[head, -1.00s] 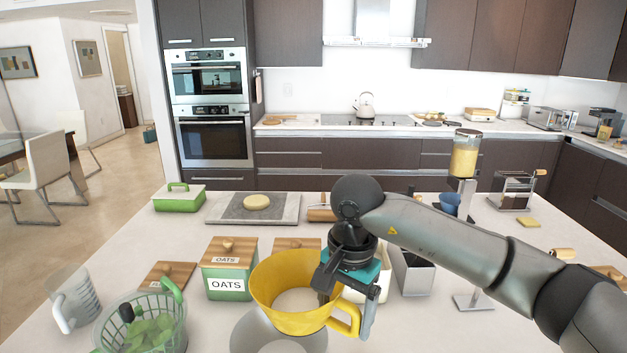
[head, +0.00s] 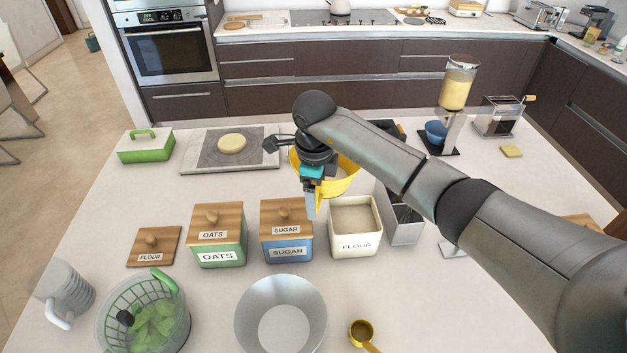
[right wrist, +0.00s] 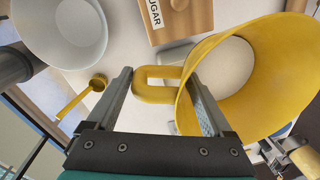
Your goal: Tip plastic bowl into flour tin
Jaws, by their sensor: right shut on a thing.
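The yellow plastic bowl (head: 345,186) hangs in my right gripper (head: 311,205), behind the tins in the head view, partly hidden by the gripper. In the right wrist view the yellow bowl (right wrist: 265,60) fills the right side, and its handle lies between the fingers of my right gripper (right wrist: 160,95). Something pale shows inside the bowl. The white flour tin (head: 356,243) stands open on the counter, pale inside, in front of and slightly right of the bowl. My left gripper is out of view.
The sugar tin (head: 288,250) and oats tin (head: 218,252) stand left of the flour tin, lids on. The flour lid (head: 154,247) lies farther left. A grey container (head: 403,228) stands close on the right. A metal bowl (head: 281,318) and yellow scoop (head: 361,332) are in front.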

